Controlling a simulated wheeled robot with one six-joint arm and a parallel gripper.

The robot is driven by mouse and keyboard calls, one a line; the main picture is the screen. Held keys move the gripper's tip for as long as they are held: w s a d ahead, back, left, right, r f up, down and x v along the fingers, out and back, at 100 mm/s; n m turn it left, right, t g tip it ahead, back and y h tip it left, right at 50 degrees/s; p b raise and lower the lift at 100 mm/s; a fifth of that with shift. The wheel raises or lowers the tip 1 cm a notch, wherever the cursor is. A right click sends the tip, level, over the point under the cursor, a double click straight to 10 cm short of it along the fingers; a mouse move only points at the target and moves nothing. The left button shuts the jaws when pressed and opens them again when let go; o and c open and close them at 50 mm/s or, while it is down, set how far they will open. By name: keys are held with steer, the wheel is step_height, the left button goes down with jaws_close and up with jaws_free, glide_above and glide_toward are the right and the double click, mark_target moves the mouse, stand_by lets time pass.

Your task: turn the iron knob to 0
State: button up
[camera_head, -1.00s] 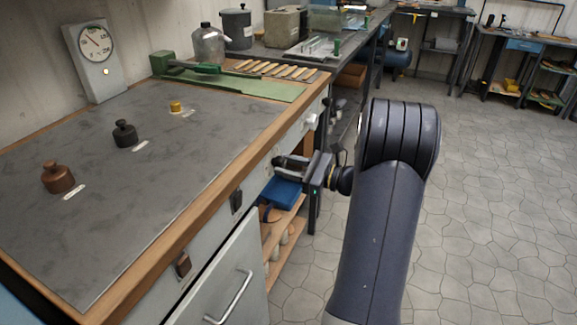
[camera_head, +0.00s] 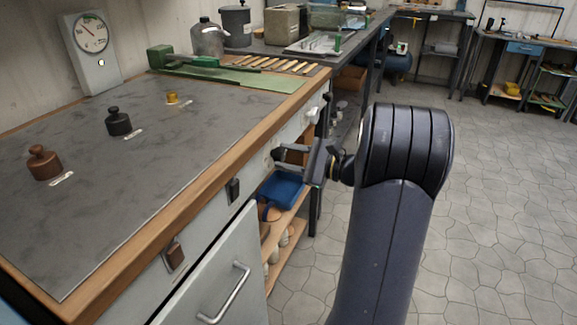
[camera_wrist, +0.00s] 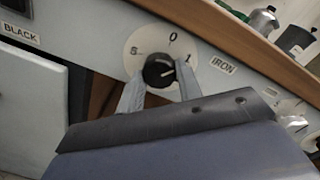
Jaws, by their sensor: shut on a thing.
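The iron knob (camera_wrist: 154,73) is a round black knob on a white dial plate (camera_wrist: 132,62), on the bench's front panel. The dial carries a 0 at its top, a 1 at its right and another figure at its left that I cannot read surely. A light mark on the knob points right, roughly towards the 1. A label reading IRON (camera_wrist: 223,65) is to the right of the dial. My gripper (camera_wrist: 159,76) is shut on the knob, one finger on each side. In the head view my gripper (camera_head: 284,157) is at the bench front, and the knob is mostly hidden.
The bench top (camera_head: 190,135) bears a copper weight (camera_head: 44,164), a black weight (camera_head: 118,123), a small brass weight (camera_head: 171,98) and a dial gauge (camera_head: 95,60). A cupboard door (camera_head: 215,275) is below. A BLACK label (camera_wrist: 20,34) is at left. Floor at right is clear.

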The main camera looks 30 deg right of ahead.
steer(key=n+b, duration=0.4)
steer(key=shift+f+b, duration=0.25)
steer(key=shift+b, duration=0.1)
steer(key=n+b, duration=0.3)
steer(key=shift+r, duration=0.2)
steer(key=shift+r+n, duration=0.1)
steer(key=shift+n, duration=0.3)
steer(key=o, duration=1)
steer(key=p+v, duration=0.2)
steer(key=v, duration=0.9)
steer(key=shift+a+r, duration=0.1)
steer(key=shift+a, duration=0.05)
